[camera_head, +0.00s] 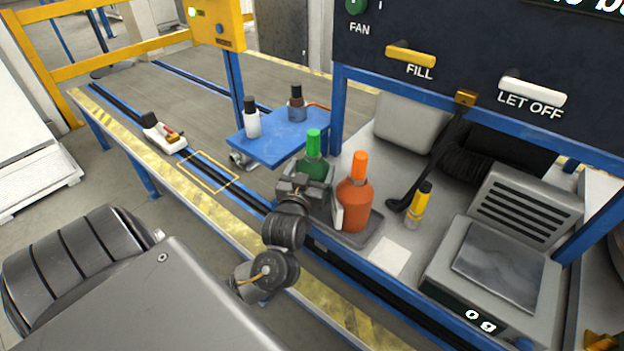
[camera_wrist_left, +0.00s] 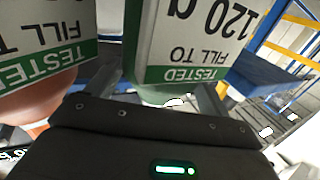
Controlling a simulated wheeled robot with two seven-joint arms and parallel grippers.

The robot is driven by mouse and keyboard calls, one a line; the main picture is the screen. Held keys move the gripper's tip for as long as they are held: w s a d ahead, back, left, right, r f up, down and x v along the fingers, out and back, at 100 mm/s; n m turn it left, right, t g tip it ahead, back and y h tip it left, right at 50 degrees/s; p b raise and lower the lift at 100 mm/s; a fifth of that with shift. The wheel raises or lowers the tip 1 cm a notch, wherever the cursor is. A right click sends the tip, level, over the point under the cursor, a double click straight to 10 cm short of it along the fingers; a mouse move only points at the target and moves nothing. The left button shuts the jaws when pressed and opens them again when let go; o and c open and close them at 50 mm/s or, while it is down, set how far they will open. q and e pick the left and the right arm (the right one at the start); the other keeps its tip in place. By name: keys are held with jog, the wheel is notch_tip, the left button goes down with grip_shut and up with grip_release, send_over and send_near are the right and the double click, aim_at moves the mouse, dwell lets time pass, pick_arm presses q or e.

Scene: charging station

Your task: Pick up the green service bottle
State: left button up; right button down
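The green service bottle (camera_head: 313,168), with a bright green cap, stands upright at the back of a dark tray (camera_head: 352,240). In the left wrist view the bottle's white label with a green band (camera_wrist_left: 187,74) is close up and upside down. My left gripper (camera_head: 305,186) is at the bottle's near side and hides its lower part. In the left wrist view my left gripper (camera_wrist_left: 172,90) has its two fingers apart, at the bottle's sides; firm contact cannot be made out. My right gripper is not in view.
An orange bottle (camera_head: 355,205) stands close beside, to the right; its label (camera_wrist_left: 40,50) fills the wrist view's left. A blue shelf (camera_head: 280,140) with two small bottles is behind. A yellow tube (camera_head: 418,206) and a scale (camera_head: 495,272) are at right.

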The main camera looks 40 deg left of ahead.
pick_arm(q)
jog(key=c, duration=1.2)
jog(key=shift+r, duration=0.15)
